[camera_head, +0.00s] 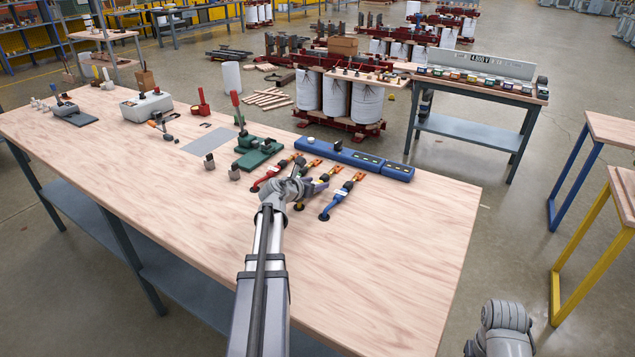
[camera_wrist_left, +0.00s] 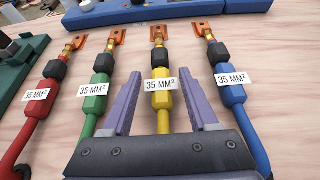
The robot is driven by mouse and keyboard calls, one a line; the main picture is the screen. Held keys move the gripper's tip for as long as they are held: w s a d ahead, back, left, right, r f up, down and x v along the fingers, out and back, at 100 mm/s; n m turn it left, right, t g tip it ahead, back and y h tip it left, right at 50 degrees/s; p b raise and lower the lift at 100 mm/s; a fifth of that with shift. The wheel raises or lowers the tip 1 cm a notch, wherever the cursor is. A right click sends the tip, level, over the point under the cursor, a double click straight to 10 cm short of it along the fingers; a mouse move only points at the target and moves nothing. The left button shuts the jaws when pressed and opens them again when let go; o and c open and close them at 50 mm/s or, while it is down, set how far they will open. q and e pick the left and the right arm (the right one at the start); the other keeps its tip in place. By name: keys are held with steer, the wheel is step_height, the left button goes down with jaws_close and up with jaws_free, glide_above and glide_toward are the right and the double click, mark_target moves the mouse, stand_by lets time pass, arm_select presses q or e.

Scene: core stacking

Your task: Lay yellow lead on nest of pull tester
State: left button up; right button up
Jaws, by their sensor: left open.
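The yellow lead (camera_wrist_left: 163,102) lies on the table with its orange lug pointing away and a "35 MM²" label on its sleeve. In the left wrist view my left gripper (camera_wrist_left: 161,78) is open, with one purple finger on each side of the yellow lead. In the head view my left gripper (camera_head: 309,186) is over the row of leads and hides much of the yellow one. A long blue device (camera_head: 357,158) lies just beyond the lugs; I cannot tell whether it is the pull tester, and no nest can be made out.
Red (camera_wrist_left: 43,100) and green (camera_wrist_left: 96,100) leads lie left of the yellow one, and a blue lead (camera_wrist_left: 232,95) lies close on its right. A green tool with a red lever (camera_head: 256,150) stands to the left. The table's right front (camera_head: 390,260) is clear.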

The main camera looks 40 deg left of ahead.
arm_select(q)
steer(key=p+v, duration=0.3)
steer(key=v, duration=0.7)
steer(key=shift+s+r+p, duration=0.15)
steer(key=shift+s+p, duration=0.15)
steer(key=shift+p, duration=0.1)
steer(key=shift+d+r, duration=0.1)
